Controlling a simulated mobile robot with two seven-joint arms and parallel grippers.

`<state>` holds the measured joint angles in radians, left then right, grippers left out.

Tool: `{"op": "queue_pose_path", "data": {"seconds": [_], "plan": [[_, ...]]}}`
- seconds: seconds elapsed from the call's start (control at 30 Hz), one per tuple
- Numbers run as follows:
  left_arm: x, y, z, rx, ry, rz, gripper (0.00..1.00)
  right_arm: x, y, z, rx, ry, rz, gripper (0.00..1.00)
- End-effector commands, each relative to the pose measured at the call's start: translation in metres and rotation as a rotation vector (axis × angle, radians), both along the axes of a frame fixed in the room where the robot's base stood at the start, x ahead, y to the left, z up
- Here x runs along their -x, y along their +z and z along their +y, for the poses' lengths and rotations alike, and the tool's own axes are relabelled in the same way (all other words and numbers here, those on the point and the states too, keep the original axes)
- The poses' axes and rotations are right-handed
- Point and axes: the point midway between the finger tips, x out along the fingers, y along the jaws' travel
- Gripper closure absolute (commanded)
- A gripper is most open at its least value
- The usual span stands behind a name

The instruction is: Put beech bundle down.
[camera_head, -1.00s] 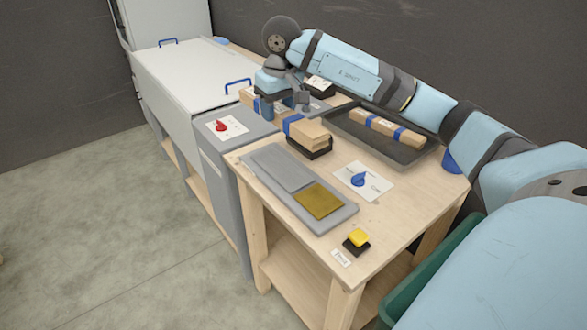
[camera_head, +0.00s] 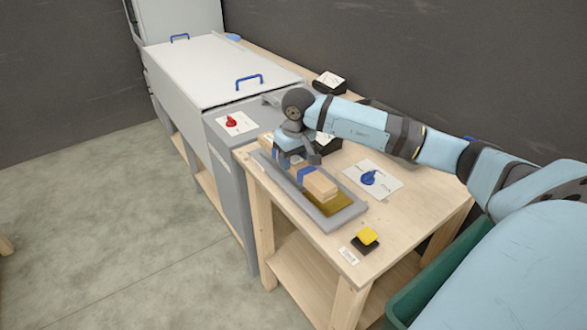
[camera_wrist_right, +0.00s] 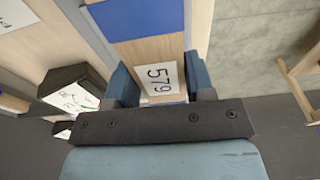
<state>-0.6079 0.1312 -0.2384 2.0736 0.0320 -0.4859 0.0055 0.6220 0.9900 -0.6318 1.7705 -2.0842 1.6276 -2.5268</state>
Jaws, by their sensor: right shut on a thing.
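My right gripper (camera_head: 298,158) is shut on the beech bundle (camera_head: 320,186), pale wood with blue bands. The bundle lies lengthwise over the grey tray (camera_head: 338,222) with a gold pad (camera_head: 338,205) at its near end. Whether the bundle touches the tray I cannot tell. In the right wrist view the bundle (camera_wrist_right: 140,52), with a blue band and a label reading 579, lies between the fingers of the right gripper (camera_wrist_right: 160,85). My left gripper is not in view.
A blue knob (camera_head: 369,178) on a white card stands right of the tray. A yellow button (camera_head: 368,236) is near the front edge. A grey cabinet with a red knob (camera_head: 233,121) adjoins on the left. Black label blocks (camera_head: 327,142) stand behind, near my arm.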

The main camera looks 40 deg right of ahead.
Motion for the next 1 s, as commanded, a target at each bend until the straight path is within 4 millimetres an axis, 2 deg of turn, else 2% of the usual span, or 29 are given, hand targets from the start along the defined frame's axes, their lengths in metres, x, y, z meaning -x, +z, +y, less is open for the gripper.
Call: {"op": "queue_pose_path", "data": {"seconds": [0.2,0.6,0.63,0.7,0.73,1.0], "plan": [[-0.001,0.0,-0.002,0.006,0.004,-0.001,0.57,0.001,-0.033,0.0,-0.001,-0.001,0.003,0.85],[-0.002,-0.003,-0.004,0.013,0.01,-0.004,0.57,0.0,-0.039,0.0,0.001,0.0,0.0,0.85],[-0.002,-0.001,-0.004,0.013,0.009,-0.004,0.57,0.0,-0.038,0.0,0.001,0.0,0.001,0.44],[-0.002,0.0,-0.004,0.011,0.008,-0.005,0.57,0.0,-0.038,0.0,0.001,0.0,0.002,0.28],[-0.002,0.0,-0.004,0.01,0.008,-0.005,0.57,0.0,-0.038,0.0,0.001,0.0,0.002,0.26],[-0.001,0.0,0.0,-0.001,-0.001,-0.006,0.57,0.0,-0.036,0.0,0.001,0.0,0.002,0.26]]}}
